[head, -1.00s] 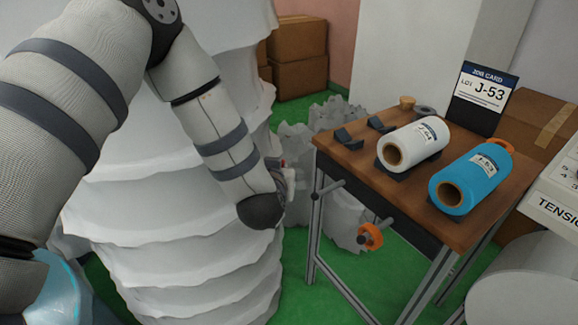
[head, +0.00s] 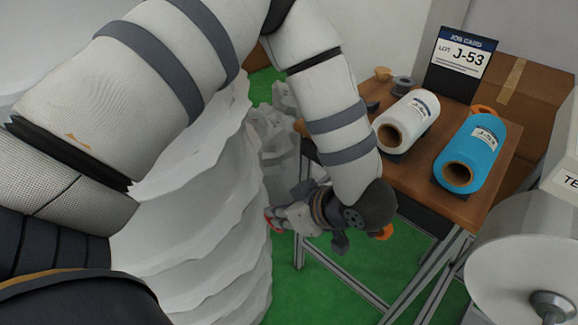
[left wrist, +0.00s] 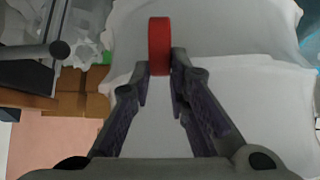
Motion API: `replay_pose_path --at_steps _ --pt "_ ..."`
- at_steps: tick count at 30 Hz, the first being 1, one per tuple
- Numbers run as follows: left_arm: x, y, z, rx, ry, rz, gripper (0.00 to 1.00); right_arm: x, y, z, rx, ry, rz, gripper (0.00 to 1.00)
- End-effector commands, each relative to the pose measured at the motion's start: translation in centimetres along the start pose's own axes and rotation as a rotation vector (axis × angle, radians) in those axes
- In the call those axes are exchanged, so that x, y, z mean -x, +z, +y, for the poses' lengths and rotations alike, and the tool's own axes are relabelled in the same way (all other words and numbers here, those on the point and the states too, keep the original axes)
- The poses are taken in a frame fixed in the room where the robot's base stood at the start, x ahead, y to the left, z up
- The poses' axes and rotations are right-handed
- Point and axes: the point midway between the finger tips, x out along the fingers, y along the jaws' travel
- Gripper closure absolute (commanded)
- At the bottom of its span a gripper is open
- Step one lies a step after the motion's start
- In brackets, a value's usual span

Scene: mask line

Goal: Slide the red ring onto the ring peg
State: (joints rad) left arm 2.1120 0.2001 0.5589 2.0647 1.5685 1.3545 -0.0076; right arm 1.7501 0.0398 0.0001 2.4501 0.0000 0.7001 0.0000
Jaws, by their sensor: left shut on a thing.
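The red ring (left wrist: 159,42) is held edge-on between the fingertips of my left gripper (left wrist: 159,75) in the left wrist view. In the head view a bit of the red ring (head: 271,224) shows at the tip of my left gripper (head: 275,217), left of the table's front legs. A dark rod with a round end (left wrist: 58,50), which looks like a peg, is at the upper left of the left wrist view, apart from the ring. In the head view my wrist hides the peg area; an orange ring (head: 384,232) shows partly behind it. My right gripper is out of view.
The wooden table (head: 420,185) holds a white roll (head: 412,118), a blue roll (head: 480,150) and a job card (head: 463,55). A big pale stacked mass (head: 215,200) stands close left of my gripper. Green floor (head: 330,285) is open below.

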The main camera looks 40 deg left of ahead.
Motion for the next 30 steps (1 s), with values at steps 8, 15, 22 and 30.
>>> replay_pose_path --at_steps 8,15,22,30 --pt "0.0 0.0 1.9 0.0 0.001 0.001 1.0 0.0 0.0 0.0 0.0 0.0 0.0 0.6" --pt "0.0 0.0 3.6 0.0 0.001 0.001 1.0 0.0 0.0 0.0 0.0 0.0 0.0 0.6" --pt "-0.1 0.0 5.2 -0.001 0.001 0.001 1.0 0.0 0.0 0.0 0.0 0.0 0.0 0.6" --pt "-0.1 0.0 5.2 -0.002 0.002 0.001 1.0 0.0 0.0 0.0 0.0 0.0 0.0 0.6"
